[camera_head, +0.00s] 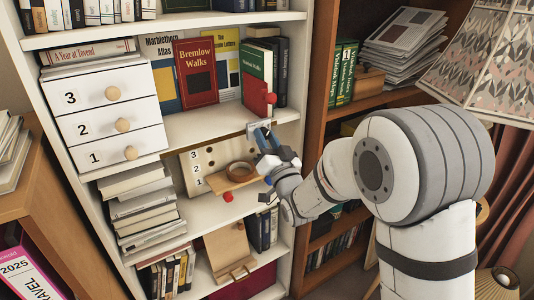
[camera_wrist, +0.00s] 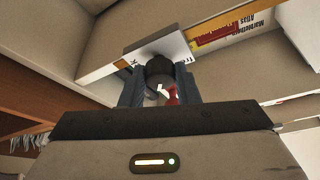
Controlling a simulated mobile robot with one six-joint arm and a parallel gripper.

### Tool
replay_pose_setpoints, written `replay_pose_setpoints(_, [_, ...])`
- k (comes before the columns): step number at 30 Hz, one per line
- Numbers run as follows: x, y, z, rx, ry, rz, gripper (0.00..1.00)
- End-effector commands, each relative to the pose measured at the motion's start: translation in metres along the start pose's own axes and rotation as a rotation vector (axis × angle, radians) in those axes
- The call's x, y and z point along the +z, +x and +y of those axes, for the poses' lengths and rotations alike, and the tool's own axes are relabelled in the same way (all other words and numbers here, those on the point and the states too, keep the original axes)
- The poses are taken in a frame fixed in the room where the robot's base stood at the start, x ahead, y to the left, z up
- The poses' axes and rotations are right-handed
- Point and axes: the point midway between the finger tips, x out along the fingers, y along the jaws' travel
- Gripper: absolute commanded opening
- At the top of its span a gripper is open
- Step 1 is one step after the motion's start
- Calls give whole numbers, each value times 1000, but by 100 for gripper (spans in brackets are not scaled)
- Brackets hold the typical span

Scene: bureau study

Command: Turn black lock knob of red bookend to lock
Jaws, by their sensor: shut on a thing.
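In the wrist view a dark round knob (camera_wrist: 160,70) sits under a pale metal plate (camera_wrist: 150,48) at the shelf edge. My gripper (camera_wrist: 160,92) is shut on this black lock knob, with one finger on either side. A small red and white piece shows between the fingers, below the knob. In the head view my gripper (camera_head: 265,140) is just below the shelf's front edge and hides the knob. The knob's turn angle cannot be told.
A white drawer box (camera_head: 103,113) numbered 3, 2, 1 stands at the left. A red book, "Bremlow Walks" (camera_head: 197,73), stands upright on the shelf. Below are a wooden tape roll (camera_head: 241,171) on a ledge, a small red ball (camera_head: 227,197) and stacked books (camera_head: 140,205).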

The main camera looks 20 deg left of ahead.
Motion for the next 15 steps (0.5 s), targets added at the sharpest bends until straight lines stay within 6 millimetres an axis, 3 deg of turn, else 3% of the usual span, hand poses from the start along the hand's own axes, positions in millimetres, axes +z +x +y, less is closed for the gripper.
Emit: replay_pose_setpoints(15, [2,-1,-3,182,452,4,6])
